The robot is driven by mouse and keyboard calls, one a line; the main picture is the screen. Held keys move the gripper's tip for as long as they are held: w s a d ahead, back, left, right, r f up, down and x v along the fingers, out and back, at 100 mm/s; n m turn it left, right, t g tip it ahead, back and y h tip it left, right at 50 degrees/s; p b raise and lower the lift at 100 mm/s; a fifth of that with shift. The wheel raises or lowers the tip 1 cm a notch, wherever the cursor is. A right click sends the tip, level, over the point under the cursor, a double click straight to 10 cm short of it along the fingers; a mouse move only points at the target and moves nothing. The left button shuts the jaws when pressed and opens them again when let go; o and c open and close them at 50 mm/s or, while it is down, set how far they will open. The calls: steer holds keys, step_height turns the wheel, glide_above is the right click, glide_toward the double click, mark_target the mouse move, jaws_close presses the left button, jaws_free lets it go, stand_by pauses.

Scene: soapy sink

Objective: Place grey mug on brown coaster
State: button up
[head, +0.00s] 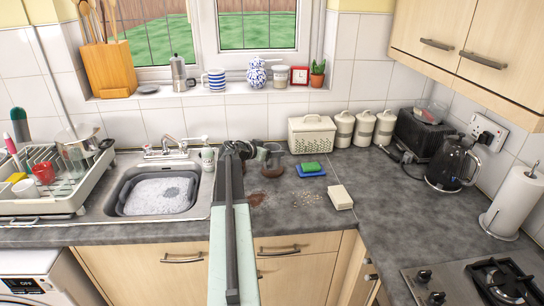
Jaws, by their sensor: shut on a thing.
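The grey mug (273,150) is small in the head view, at the end of my arm. My gripper (262,152) is shut on it, with the jaws partly hidden behind my dark wrist. The brown coaster (271,172) lies on the worktop just below the mug in the picture.
A soapy sink (160,192) and a dish rack (45,205) are at left. A white-green cup (208,158) stands near the tap. A green sponge on a blue cloth (311,172), a cream block (340,197) and a basket (311,134) are right of the coaster. Brown stains mark the worktop.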

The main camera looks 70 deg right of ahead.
steer(key=shift+w+d, duration=0.15)
steer(key=shift+d, duration=0.45)
steer(key=shift+w+d, duration=0.15)
steer(key=shift+d, duration=0.4)
steer(key=f+b, duration=0.4)
steer(key=shift+w+d, duration=0.1)
steer(key=shift+d, duration=0.15)
steer(key=shift+r, duration=0.15)
steer(key=o, duration=1.7)
steer(key=shift+o, duration=0.2)
